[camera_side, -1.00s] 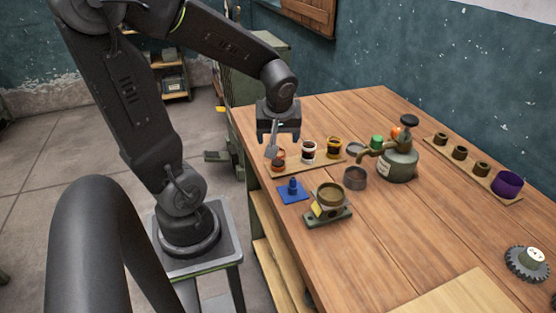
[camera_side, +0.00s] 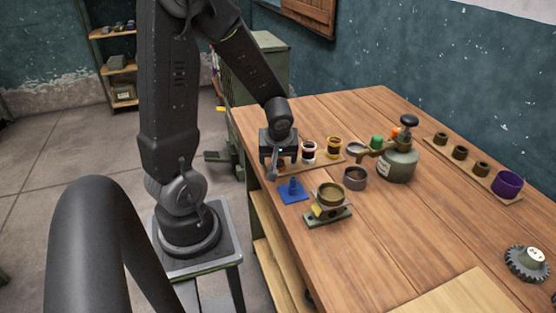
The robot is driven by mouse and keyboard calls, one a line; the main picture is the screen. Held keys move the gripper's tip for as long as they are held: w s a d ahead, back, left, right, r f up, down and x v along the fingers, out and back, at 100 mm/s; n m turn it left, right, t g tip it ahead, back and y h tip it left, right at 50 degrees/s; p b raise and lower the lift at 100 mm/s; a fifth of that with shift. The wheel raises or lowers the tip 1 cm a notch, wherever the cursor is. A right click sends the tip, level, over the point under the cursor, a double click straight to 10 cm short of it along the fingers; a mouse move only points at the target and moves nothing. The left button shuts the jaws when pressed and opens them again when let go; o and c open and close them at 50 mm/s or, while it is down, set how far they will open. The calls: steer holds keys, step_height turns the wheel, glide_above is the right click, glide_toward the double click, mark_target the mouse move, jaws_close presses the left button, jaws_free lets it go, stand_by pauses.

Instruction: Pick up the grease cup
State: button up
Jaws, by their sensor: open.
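No label marks one item as the grease cup, and I cannot tell which of several small cups it is. Three stand on a wooden strip: a white-banded cup (camera_side: 308,151), a yellow-banded cup (camera_side: 333,147) and an orange-brown cup (camera_side: 282,167), mostly hidden by my gripper. A brass-coloured cup (camera_side: 330,194) sits on a green block (camera_side: 329,218). A dark grey cup (camera_side: 355,178) stands on the bench. My gripper (camera_side: 281,168) is open, pointing down over the near-left end of the strip. Whether it touches the orange-brown cup is hidden.
A blue plate (camera_side: 292,191) with a small blue post lies just in front of my gripper. A green oil can (camera_side: 398,165) stands farther right. A board (camera_side: 470,170) holds several rings and a purple cup (camera_side: 507,184). A gear (camera_side: 526,263) lies right. The bench centre is clear.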

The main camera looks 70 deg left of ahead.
steer(key=c, duration=1)
steer(key=shift+r, duration=0.1)
steer(key=shift+c, duration=0.2)
